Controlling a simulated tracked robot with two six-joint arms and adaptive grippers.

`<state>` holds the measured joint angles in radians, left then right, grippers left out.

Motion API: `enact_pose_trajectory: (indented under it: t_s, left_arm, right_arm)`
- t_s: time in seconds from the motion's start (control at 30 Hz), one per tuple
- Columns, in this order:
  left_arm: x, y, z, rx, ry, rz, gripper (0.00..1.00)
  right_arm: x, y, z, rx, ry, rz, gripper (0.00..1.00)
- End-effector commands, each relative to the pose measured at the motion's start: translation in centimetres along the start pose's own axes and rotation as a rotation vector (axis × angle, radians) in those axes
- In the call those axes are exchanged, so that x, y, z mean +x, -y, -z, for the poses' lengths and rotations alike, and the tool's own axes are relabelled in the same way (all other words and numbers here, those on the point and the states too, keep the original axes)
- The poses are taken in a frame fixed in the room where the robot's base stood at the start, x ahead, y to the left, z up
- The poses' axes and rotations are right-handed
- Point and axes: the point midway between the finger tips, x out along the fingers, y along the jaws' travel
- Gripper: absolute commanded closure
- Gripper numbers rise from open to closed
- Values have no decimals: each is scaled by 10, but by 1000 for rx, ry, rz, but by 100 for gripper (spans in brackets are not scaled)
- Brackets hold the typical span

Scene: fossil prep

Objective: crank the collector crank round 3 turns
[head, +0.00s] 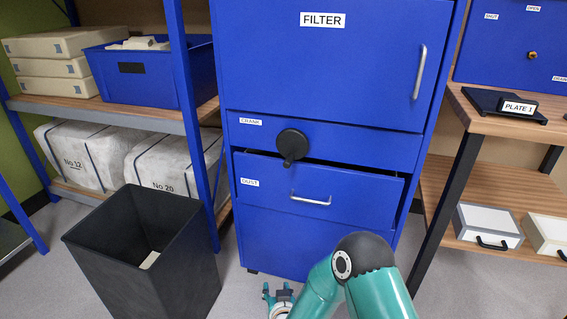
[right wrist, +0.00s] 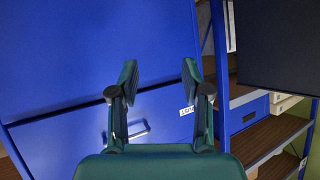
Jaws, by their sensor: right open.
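The collector crank (head: 293,143) is a black round disc on the blue cabinet's panel labelled CRANK, with a small stub at its lower edge. I cannot make it out in the right wrist view. My right gripper (head: 279,294) is low in front of the cabinet, well below the crank and apart from it. In the right wrist view, its two green fingers (right wrist: 159,88) are spread with nothing between them, facing the blue cabinet front. My left gripper is not in view.
Below the crank, the DUST drawer (head: 350,189) stands slightly out, with a silver handle (head: 311,200). The FILTER door (head: 325,65) is above. A black bin (head: 188,265) stands at the left before a shelf. A wooden bench (head: 481,122) stands at the right.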

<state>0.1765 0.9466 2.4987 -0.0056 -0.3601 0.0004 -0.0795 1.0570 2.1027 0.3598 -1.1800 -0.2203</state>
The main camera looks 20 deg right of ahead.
Motion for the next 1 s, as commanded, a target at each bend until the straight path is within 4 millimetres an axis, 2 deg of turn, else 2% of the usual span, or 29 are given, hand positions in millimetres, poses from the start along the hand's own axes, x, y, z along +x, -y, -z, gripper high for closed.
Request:
enact_pose_trajectory:
  t_s: [0.03,0.1,0.2,0.3,0.43,0.57,0.77,1.0]
  left_arm:
    - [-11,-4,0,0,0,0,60]
    - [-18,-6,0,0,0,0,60]
    - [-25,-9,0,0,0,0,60]
    - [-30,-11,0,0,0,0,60]
    - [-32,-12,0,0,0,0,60]
    - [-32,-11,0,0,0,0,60]
    - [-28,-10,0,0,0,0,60]
    - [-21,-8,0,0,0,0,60]
  right_arm:
    - [0,15,47,-12,-152,-37,52]
    - [-6,27,102,-23,-356,-110,52]
    - [-29,40,161,-27,-594,-219,52]
    - [-56,49,197,-26,-760,-315,52]
    - [-80,54,219,-22,-877,-395,52]
    - [-84,53,229,-18,-913,-423,52]
    - [-70,42,249,-17,-915,-426,52]
    - [-42,24,288,-16,-915,-425,52]
